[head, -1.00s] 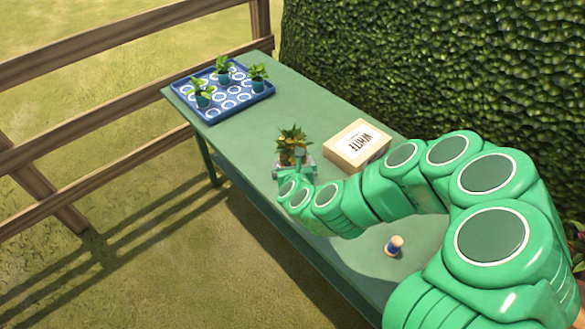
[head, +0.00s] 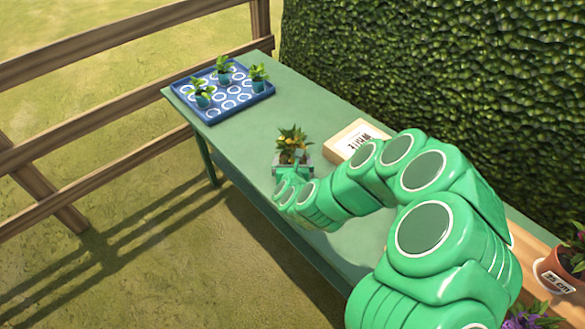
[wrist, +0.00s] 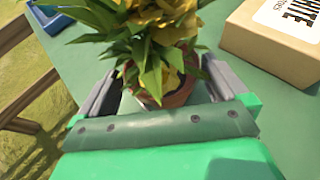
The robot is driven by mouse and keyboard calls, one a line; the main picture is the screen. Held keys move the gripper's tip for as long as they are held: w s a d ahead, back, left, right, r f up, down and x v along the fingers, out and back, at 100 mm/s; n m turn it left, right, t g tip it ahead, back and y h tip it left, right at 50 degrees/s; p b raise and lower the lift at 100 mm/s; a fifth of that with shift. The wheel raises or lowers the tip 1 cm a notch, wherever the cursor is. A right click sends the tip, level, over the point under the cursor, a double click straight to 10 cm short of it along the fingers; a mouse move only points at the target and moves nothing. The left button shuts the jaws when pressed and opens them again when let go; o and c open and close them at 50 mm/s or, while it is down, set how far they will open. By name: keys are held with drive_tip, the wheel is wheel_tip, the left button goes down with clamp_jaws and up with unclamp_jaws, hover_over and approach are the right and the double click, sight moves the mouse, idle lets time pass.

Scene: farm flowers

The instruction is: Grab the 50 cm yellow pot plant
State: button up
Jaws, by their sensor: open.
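A yellow-flowered plant (head: 292,139) with green leaves stands on the green table, beyond the end of my arm. In the wrist view its terracotta pot (wrist: 171,92) sits between the two grey fingers of my gripper (wrist: 164,84), with leaves and yellow blooms (wrist: 165,20) above. My gripper (head: 293,163) is open around the pot, one finger on each side. A gap shows at the left finger; I cannot tell whether the right finger touches. No size label shows on this pot, and its lower part is partly hidden by my gripper.
A wooden box labelled WHITE (head: 353,139) stands right of the plant, close to my arm. A blue tray (head: 232,102) with three small seedlings is at the table's far end. A pot labelled 25 cm (head: 560,276) is at the lower right. A hedge (head: 450,70) borders the table.

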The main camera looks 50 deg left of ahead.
sight(292, 160)
drive_tip(key=shift+x, duration=1.6)
drive_tip(key=c, duration=1)
